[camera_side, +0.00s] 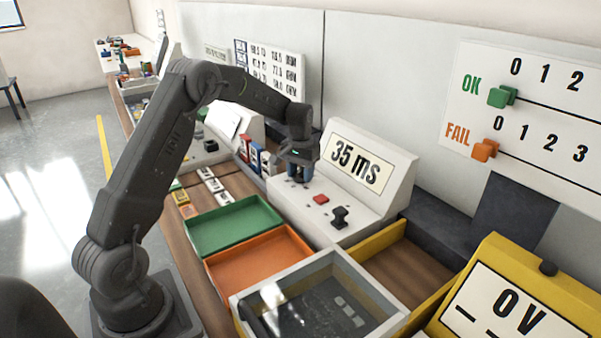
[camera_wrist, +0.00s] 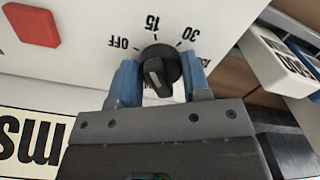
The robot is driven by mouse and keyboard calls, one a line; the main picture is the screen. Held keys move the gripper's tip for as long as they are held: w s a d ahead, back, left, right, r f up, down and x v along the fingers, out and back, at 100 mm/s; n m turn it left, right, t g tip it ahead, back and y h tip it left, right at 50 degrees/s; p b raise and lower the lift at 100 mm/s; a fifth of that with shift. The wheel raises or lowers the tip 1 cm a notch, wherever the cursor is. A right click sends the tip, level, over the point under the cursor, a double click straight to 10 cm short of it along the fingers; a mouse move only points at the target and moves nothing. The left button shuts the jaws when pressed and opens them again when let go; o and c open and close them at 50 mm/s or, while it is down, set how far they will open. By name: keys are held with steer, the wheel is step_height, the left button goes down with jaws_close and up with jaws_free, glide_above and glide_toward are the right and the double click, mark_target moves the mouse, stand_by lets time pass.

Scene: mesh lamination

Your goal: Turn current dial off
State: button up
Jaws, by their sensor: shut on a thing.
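The current dial (camera_wrist: 157,68) is a round black knob on the white panel, with OFF, 15 and 30 printed around it, upside down in the wrist view. Its raised grip runs roughly toward the 15 mark; its exact setting is hard to read. My gripper (camera_wrist: 160,80) has its blue fingers on either side of the dial, shut on it. In the side view my gripper (camera_side: 299,172) points down onto the white machine (camera_side: 290,203) with the "35 ms" display (camera_side: 355,163). The dial is hidden there by the fingers.
A red button (camera_side: 321,199) and a black knob (camera_side: 340,216) sit on the same panel. Green (camera_side: 230,243) and orange (camera_side: 250,286) trays stand in front. Upright boxes (camera_side: 255,157) stand close to the left of my gripper. A yellow "0 V" unit (camera_side: 490,255) stands at right.

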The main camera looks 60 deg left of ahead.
mark_target(301, 170)
steer(key=n, duration=0.4)
steer(key=shift+n, duration=2.2)
steer(key=o, duration=0.9)
steer(key=shift+r, duration=0.1)
step_height(301, 170, up, 14)
steer(key=shift+f, duration=0.15)
